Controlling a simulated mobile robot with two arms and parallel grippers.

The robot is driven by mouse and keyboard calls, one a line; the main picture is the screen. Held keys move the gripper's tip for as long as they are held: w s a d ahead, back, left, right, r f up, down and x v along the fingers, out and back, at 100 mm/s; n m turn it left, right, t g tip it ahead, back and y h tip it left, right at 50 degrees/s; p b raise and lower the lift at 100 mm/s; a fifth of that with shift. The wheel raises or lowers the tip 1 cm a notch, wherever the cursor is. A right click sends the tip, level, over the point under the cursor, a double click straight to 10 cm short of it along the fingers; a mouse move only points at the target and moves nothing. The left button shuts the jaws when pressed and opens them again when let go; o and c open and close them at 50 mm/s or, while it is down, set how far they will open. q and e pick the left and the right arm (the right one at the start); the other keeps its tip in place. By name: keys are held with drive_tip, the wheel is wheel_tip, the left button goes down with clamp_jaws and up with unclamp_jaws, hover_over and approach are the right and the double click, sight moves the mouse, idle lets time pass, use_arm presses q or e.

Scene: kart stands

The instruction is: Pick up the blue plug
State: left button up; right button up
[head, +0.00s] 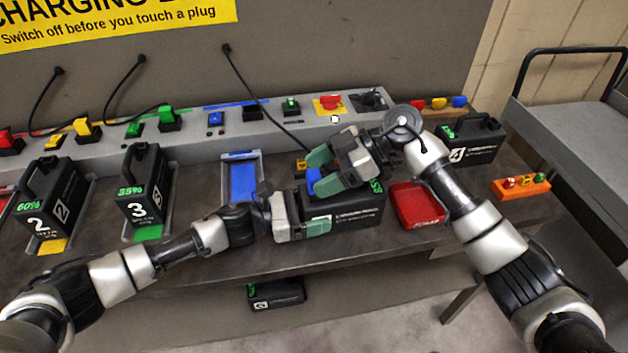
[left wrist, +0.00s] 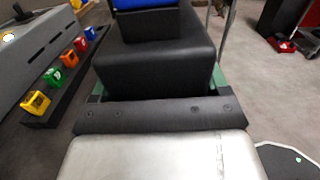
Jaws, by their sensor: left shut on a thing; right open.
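The blue plug (head: 313,181) shows at the left end of a black battery (head: 350,212), close to the fingertips of my right gripper. My right gripper (head: 318,170) is open, with its green fingertips by the plug; I cannot tell whether they touch it. My left gripper (head: 312,213) is shut on the black battery from its left side. In the left wrist view, the black battery (left wrist: 160,65) fills the space between the fingers. A blue part (left wrist: 145,4) shows on it at the top edge. The plug is partly hidden by my right gripper.
An empty blue bay (head: 241,180) lies left of the battery, a red tray (head: 416,204) right of it. Batteries 2 (head: 50,202), 3 (head: 143,190) and 4 (head: 478,142) stand on the bench (head: 420,258).

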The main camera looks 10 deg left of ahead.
drive_tip(key=c, duration=1)
wheel_tip(320, 180, up, 10)
drive_tip(key=shift+r, duration=0.1)
drive_tip(key=shift+c, duration=0.2)
use_arm(q)
drive_tip(key=o, duration=1.8)
drive_tip(key=v, duration=1.2)
drive_tip(key=shift+d, duration=0.1)
drive_tip(key=shift+s+f, duration=0.1)
drive_tip(key=shift+s, duration=0.05)
use_arm(e)
drive_tip(key=shift+s, duration=0.1)
